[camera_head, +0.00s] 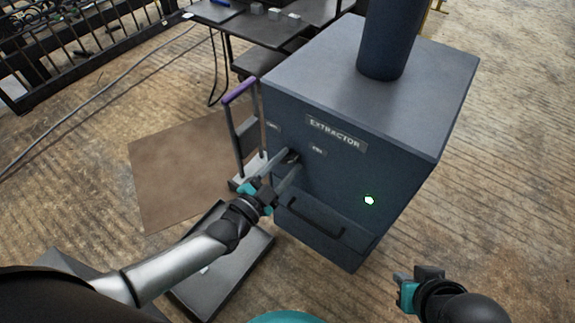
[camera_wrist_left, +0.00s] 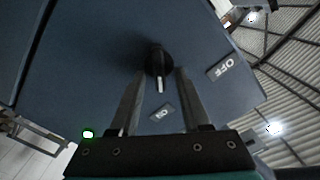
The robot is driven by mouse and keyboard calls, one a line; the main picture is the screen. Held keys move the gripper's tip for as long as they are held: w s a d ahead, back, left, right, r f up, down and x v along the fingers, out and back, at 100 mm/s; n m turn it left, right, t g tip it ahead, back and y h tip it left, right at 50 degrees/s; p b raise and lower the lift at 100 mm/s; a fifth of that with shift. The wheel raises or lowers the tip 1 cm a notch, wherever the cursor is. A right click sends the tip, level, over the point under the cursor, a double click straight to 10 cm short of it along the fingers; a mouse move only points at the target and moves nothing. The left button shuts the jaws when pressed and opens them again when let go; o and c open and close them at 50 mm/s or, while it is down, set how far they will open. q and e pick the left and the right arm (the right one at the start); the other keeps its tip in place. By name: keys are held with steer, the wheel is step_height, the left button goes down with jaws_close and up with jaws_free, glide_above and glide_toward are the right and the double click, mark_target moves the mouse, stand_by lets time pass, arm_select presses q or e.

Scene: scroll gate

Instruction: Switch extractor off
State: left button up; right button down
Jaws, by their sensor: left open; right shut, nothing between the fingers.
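The extractor (camera_head: 420,110) is a dark blue cabinet with an EXTRACTOR label on its front. Its black rotary knob (camera_wrist_left: 158,62) shows in the left wrist view, with its white pointer toward the ON label (camera_wrist_left: 162,112). The OFF label (camera_wrist_left: 220,68) is to the right of the knob. My left gripper (camera_head: 293,164) is open at the cabinet front; its fingers lie either side of the knob in the left wrist view. I cannot tell whether they touch it. In the head view the gripper largely hides the knob. My right gripper (camera_head: 403,279) is shut and empty, right of the cabinet.
A lit green-white lamp (camera_head: 369,200) is on the cabinet front, above a drawer handle (camera_head: 315,217). A purple-handled tool (camera_head: 240,92) stands close to the cabinet's left side. A dark tray (camera_head: 225,270) lies below my left arm. The floor at right is clear.

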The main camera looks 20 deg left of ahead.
arm_select(q)
steer(key=shift+w+d, duration=0.1)
steer(key=shift+w, duration=0.2)
jaws_close()
stand_by(0.5)
